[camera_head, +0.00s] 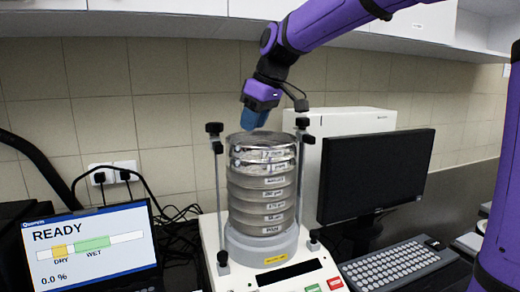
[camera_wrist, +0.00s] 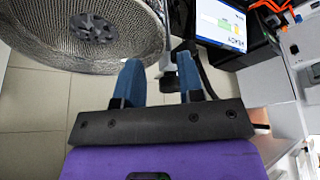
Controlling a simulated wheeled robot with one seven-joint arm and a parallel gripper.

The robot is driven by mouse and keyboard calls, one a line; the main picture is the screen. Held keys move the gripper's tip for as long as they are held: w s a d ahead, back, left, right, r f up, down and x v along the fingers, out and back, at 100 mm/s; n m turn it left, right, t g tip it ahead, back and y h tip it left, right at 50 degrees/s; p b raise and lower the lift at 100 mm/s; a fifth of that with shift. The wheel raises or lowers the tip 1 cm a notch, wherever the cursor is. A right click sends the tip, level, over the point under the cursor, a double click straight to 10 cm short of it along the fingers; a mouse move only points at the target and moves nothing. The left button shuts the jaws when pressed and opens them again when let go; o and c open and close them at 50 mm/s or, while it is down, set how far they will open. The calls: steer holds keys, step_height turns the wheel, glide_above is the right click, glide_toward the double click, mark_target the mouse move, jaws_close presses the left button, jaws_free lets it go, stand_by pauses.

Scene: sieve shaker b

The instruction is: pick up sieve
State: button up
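A stack of round metal sieves (camera_head: 262,195) with white labels stands upright on the white sieve shaker (camera_head: 290,275), between two clamp rods with black knobs. In the wrist view the open top sieve (camera_wrist: 45,45) shows at the upper left, with mesh and a dark round patch inside. My gripper (camera_head: 254,121) has blue fingers and hangs pointing down, near the top rim of the stack in the head view. In the wrist view my gripper (camera_wrist: 160,66) has its fingers apart, with the sieve's rim beyond the left finger. Nothing is held. Contact with the rim cannot be told.
The left clamp knob (camera_head: 214,128) and right clamp knob (camera_head: 302,122) rise beside the stack. A laptop (camera_head: 95,250) reading READY is at left. A monitor (camera_head: 375,172), a keyboard (camera_head: 398,264) and a white box (camera_head: 350,122) are at right. Wall cabinets hang above.

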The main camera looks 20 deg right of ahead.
steer(key=shift+a+x, duration=0.2)
steer(key=shift+x, duration=3.45)
steer(key=shift+s, duration=0.15)
jaws_close()
